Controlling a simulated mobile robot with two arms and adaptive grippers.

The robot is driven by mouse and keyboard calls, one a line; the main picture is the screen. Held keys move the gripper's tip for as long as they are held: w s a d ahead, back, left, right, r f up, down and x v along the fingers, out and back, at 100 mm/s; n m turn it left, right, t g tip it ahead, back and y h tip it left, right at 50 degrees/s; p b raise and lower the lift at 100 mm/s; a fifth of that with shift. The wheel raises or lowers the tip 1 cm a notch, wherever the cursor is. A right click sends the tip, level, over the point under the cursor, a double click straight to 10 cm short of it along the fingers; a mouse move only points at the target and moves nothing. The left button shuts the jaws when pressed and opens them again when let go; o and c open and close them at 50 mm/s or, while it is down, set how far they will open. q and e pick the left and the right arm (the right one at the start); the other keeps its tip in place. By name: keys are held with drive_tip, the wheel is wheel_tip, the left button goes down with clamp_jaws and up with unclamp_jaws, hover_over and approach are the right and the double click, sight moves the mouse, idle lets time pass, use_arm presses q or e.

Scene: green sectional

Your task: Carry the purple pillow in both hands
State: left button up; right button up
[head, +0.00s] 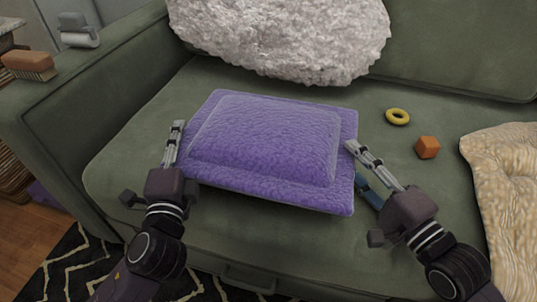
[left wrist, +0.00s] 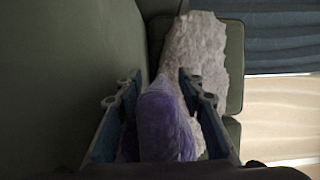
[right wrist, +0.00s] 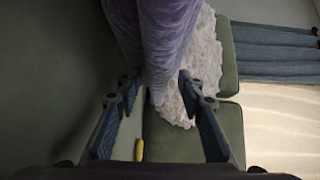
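The purple pillow (head: 265,145) lies roughly flat over the green sofa seat in the head view, its near edge angled down to the right. Whether it touches the seat everywhere is hard to tell. My left gripper (head: 175,142) is at its left edge, with fingers spread; in the left wrist view the pillow's edge (left wrist: 162,125) shows between the fingers. My right gripper (head: 358,165) is at its right edge, fingers apart; in the right wrist view the pillow (right wrist: 165,45) shows between and beyond them. Neither gripper is visibly closed on it.
A white fluffy pillow (head: 285,35) leans on the backrest behind. A yellow ring (head: 397,116), an orange cube (head: 427,147) and a beige cushion (head: 510,190) are to the right.

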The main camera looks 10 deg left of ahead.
drive_tip(key=shift+v, duration=5.1)
